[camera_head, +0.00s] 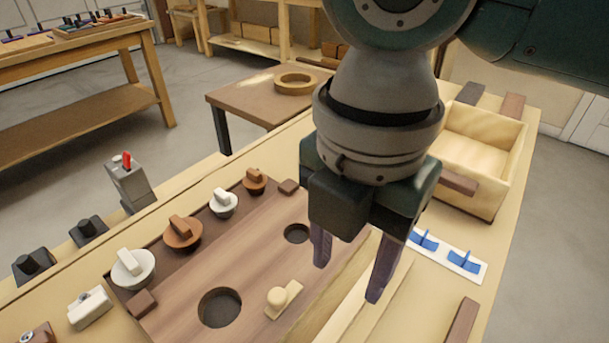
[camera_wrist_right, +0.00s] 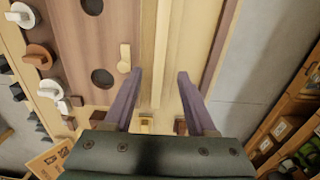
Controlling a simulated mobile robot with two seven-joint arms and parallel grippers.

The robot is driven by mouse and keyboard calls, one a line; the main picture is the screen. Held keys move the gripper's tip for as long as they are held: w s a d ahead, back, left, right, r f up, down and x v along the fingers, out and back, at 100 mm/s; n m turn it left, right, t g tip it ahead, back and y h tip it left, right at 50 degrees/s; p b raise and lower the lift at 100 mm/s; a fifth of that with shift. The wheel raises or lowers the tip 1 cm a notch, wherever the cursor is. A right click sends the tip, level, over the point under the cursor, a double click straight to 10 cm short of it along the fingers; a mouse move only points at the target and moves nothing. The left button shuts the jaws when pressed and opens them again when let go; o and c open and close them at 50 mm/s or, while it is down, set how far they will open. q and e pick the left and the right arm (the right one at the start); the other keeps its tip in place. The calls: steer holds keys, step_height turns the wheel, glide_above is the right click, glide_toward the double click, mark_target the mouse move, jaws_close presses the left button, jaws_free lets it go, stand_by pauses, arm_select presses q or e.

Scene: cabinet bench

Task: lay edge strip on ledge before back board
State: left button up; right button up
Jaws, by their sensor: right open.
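My right gripper (camera_head: 346,281) is open and empty, pointing down over long pale wooden strips (camera_head: 372,312) beside the brown board. In the right wrist view, its fingers (camera_wrist_right: 160,73) stand to either side of a pale strip (camera_wrist_right: 162,35), with no visible contact. Which pale length is the edge strip and which is the ledge I cannot tell for sure. The brown board (camera_head: 190,300) has round holes and a small pale latch (camera_head: 283,297); it also shows in the wrist view (camera_wrist_right: 85,55). No separate back board can be made out. My left gripper is out of view.
Brown and white knobs (camera_head: 183,233) line the board's left side. A pale open box (camera_head: 478,150) stands at the upper right, with a white plate of blue switches (camera_head: 445,255) in front. A grey device with a red switch (camera_head: 129,180) stands left. A dark brown bar (camera_head: 462,322) lies lower right.

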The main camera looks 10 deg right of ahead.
steer(key=s+a+m+t+y, duration=0.2)
steer(key=s+a+m+y, duration=0.3)
steer(key=m, duration=0.6)
steer(key=s+d+f+m+t+h, duration=0.1)
steer(key=s+d+f+m+h, duration=0.1)
steer(key=s+d+m+h, duration=0.2)
steer(key=s+d+m, duration=0.3)
steer(key=d+m, duration=0.5)
steer(key=d, duration=0.2)
steer(key=shift+d+f+m+t+h, duration=0.2)
steer(key=shift+m+t+h, duration=0.1)
steer(key=shift+m+h, duration=0.1)
steer(key=shift+s, duration=0.1)
